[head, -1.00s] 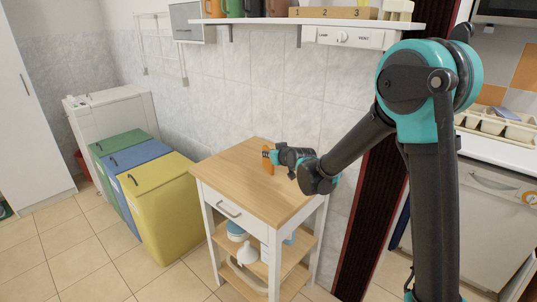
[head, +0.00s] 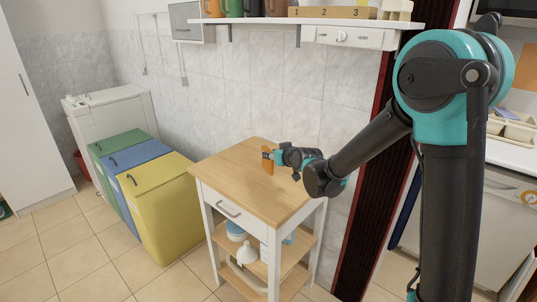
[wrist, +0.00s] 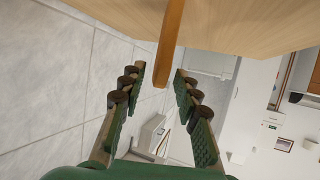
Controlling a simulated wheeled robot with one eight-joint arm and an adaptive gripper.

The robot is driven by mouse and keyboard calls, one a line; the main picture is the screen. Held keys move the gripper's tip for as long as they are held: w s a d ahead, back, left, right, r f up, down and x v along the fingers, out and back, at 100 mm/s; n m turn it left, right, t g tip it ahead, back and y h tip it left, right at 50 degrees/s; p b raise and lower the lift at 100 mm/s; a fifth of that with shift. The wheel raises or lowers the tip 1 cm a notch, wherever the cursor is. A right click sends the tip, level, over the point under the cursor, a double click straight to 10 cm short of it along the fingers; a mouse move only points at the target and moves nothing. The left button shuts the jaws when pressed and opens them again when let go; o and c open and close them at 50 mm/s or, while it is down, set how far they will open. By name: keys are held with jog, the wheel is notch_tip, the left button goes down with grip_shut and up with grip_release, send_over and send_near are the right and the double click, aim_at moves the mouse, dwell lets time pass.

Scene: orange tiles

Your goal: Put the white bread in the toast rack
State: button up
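A thin orange-brown piece (head: 267,164) stands upright on the wooden top of a small white cart (head: 240,170). I cannot tell whether it is the white bread or part of the toast rack. My gripper (head: 270,155) is beside it, on its right, low over the cart top. In the wrist view my gripper (wrist: 159,69) is open, its green fingers spread. I cannot make out any other bread or rack.
The cart top is otherwise bare. A tiled wall stands behind it, with a shelf (head: 310,22) of mugs and a numbered box above. Yellow (head: 155,205), blue and green bins stand on the left. A counter with a dish rack (head: 515,127) is on the right.

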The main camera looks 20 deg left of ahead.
jog(key=v, duration=0.8)
jog(key=s+d+f+m+g+h, duration=0.1)
jog(key=s+d+f+m+h, duration=0.1)
jog(key=d, duration=0.8)
jog(key=s+d+f+m+g+h, duration=0.1)
jog(key=s+d+f, duration=0.3)
jog(key=d, duration=0.7)
jog(key=s+d+f+m+h, duration=0.3)
jog(key=s+d+f+h, duration=0.1)
jog(key=d, duration=0.7)
jog(key=shift+g, duration=0.4)
jog(key=shift+o, duration=0.5)
jog(key=s+d+f+m+g+h, duration=0.2)
jog(key=s+d+f, duration=0.3)
jog(key=s+d, duration=0.4)
jog(key=shift+s+d+m+g+h, duration=0.35)
jog(key=shift+s+m, duration=0.15)
jog(key=shift+s, duration=0.5)
jog(key=n+t+y, duration=0.5)
jog(key=n+y, duration=0.4)
send_near(268, 149)
jog(key=shift+g, duration=0.25)
jog(key=x, duration=0.5)
jog(key=shift+w+a, duration=0.2)
jog(key=shift+a, duration=0.05)
jog(key=shift+x, duration=2.7)
jog(key=shift+w+d, duration=0.15)
